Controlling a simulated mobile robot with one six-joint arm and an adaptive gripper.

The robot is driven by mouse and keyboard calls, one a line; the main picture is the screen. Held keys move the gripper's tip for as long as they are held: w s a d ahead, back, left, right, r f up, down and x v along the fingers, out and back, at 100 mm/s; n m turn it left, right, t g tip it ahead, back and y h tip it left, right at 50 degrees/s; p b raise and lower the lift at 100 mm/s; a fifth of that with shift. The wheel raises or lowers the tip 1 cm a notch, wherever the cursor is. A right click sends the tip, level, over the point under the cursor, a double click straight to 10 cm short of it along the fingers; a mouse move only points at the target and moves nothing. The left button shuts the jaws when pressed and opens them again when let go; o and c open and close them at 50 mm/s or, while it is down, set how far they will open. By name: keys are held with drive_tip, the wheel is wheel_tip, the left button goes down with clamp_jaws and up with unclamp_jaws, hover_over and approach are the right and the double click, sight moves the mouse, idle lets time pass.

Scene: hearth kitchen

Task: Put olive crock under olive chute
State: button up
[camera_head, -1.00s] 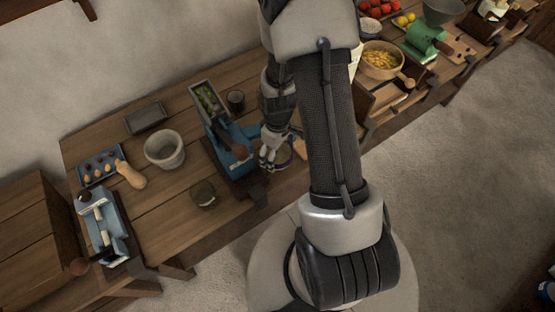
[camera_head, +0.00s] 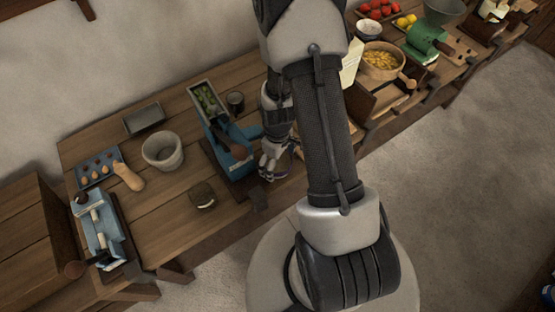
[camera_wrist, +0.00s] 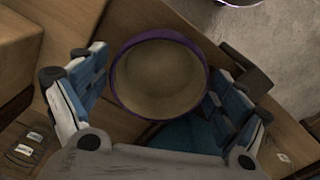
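A round purple-rimmed crock (camera_wrist: 158,80) with a tan, empty inside sits between the fingers of my gripper (camera_wrist: 158,88) in the wrist view. The fingers appear to press on both its sides. In the head view my gripper (camera_head: 271,168) is just right of the blue machine, by the table's front edge, and mostly hides this crock (camera_head: 283,176). The blue machine (camera_head: 232,147) carries a trough of green olives (camera_head: 206,98), seemingly the olive chute. A small dark round pot (camera_head: 203,194) stands left of the machine; I cannot tell its contents.
The wooden table (camera_head: 165,215) also holds a pale bowl (camera_head: 163,151), a grey tin (camera_head: 144,119), a dark cup (camera_head: 235,101), an egg tray (camera_head: 98,169) and a blue-white device (camera_head: 97,230). A pan of yellow food (camera_head: 382,61) and a green grinder (camera_head: 427,42) stand right.

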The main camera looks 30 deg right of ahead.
sight(278, 166)
drive_tip(key=shift+o, duration=0.5)
drive_tip(key=shift+r+p, duration=0.3)
drive_tip(key=shift+r, duration=0.25)
wheel_tip(278, 166, up, 11)
drive_tip(key=p, duration=0.3)
drive_tip(key=shift+r, duration=0.15)
